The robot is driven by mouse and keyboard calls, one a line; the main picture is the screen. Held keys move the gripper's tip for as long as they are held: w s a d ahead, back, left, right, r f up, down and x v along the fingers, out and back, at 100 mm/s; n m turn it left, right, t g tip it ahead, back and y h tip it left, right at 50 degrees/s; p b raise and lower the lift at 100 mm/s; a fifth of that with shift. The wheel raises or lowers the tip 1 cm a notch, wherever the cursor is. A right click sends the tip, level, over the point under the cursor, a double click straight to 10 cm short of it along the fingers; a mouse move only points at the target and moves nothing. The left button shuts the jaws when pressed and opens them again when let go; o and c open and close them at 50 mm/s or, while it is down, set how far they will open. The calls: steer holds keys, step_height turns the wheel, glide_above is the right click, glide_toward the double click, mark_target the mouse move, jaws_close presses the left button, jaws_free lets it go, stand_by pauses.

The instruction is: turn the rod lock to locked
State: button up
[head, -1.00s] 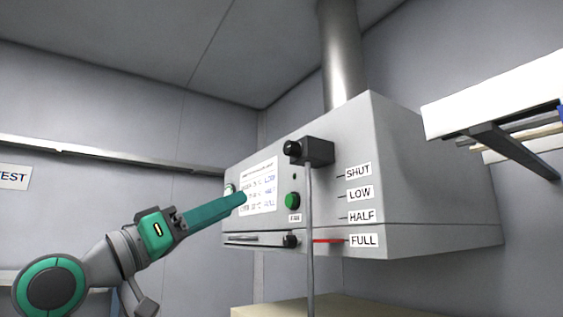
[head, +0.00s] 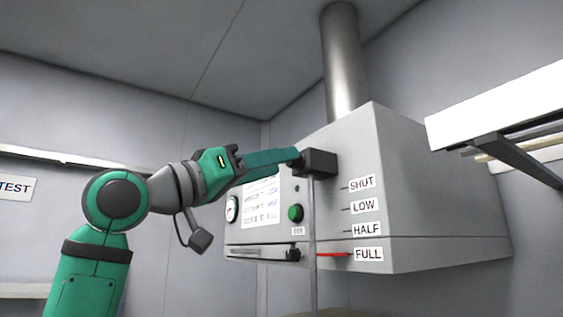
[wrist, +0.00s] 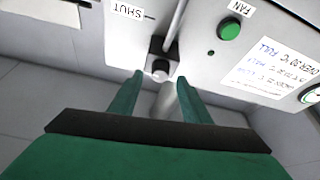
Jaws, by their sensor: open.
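The rod lock is a black block (head: 320,163) at the top of a thin grey vertical rod (head: 312,235), on the front of a grey hood (head: 400,160). In the wrist view my gripper (wrist: 160,77) has one finger on each side of the knob's line. In the head view the fingers hide the knob, and I cannot tell whether they touch it.
The hood has SHUT, LOW, HALF and FULL labels, with a red pointer (head: 332,254) at FULL. A green FAN button (head: 295,212), a printed sheet (head: 261,203) and a gauge (head: 232,208) sit close below my fingers. A white shelf (head: 500,105) juts out at right.

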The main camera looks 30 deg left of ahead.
steer(key=shift+x, duration=1.05)
steer(key=shift+w, duration=0.1)
steer(key=c, duration=1)
steer(key=shift+c, duration=0.2)
steer(key=shift+n, duration=0.3)
steer(key=shift+s+d+r+n+g+y, duration=0.15)
steer(key=shift+n+g+y, duration=0.3)
steer(key=shift+n+y, duration=1.95)
steer(key=shift+d+r+n+g+y, duration=0.15)
steer(key=shift+n+g, duration=0.25)
steer(key=shift+n, duration=4.05)
steer(key=shift+s+r+n+g+y, duration=0.1)
steer(key=shift+n+g+y, duration=0.35)
steer(key=shift+n+y, duration=1.95)
steer(key=shift+n+h, duration=1.15)
steer(key=shift+n, duration=0.1)
